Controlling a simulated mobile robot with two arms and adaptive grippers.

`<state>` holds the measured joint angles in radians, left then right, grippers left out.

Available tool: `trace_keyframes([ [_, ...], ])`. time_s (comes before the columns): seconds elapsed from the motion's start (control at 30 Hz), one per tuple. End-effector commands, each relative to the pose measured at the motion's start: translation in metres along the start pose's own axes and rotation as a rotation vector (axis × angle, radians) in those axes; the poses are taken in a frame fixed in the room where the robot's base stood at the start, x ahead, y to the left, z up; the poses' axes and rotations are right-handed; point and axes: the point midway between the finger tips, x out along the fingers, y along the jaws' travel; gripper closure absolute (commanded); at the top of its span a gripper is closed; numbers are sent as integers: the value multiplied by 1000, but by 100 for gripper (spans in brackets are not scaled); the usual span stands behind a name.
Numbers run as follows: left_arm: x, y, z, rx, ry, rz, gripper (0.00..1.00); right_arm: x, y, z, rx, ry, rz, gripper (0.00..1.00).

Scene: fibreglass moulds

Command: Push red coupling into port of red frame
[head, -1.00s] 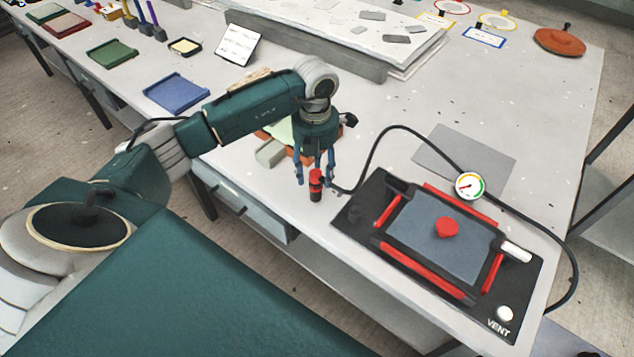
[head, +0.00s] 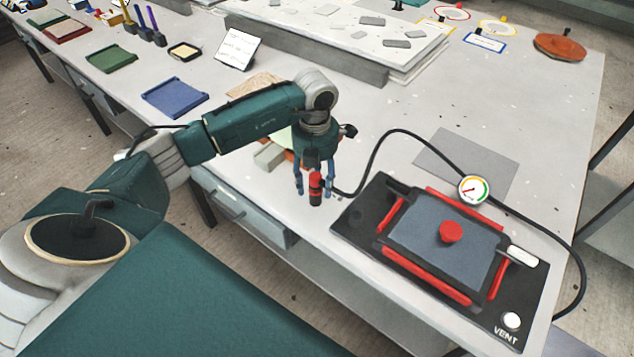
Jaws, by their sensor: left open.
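The red coupling (head: 315,181) with a dark lower part stands upright near the table's front edge, left of the red frame. My left gripper (head: 314,191) points down over it with its fingers open, one on each side of the coupling. I cannot tell whether a finger touches it. The red frame (head: 424,273) lies on a black board, with red bars around a grey sheet (head: 416,231). A round red piece (head: 452,232) sits on the sheet. I cannot make out clearly which part is the port. My right gripper is not in view.
A black hose (head: 385,140) runs from beside the coupling, behind the gauge (head: 474,189), round the board's right side. A white knob (head: 511,320) marked VENT sits at the board's near corner. A grey block (head: 268,156) lies behind my gripper. The table beyond the board is mostly clear.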

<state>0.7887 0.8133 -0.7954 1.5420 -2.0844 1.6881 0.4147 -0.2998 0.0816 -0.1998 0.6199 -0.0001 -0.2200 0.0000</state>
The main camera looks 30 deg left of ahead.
Motion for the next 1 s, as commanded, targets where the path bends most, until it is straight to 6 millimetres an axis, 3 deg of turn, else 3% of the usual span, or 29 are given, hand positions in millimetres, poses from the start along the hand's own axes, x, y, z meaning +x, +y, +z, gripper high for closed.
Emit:
trace_keyframes([
  [0.7, 0, 0, 0, 0, 0, 0, 52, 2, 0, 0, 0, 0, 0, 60],
  [0.93, 0, 0, 0, 1, 0, 0, 95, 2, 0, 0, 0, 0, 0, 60],
  [1.0, 0, 0, 0, 0, 0, 0, 100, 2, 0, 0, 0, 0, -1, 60],
])
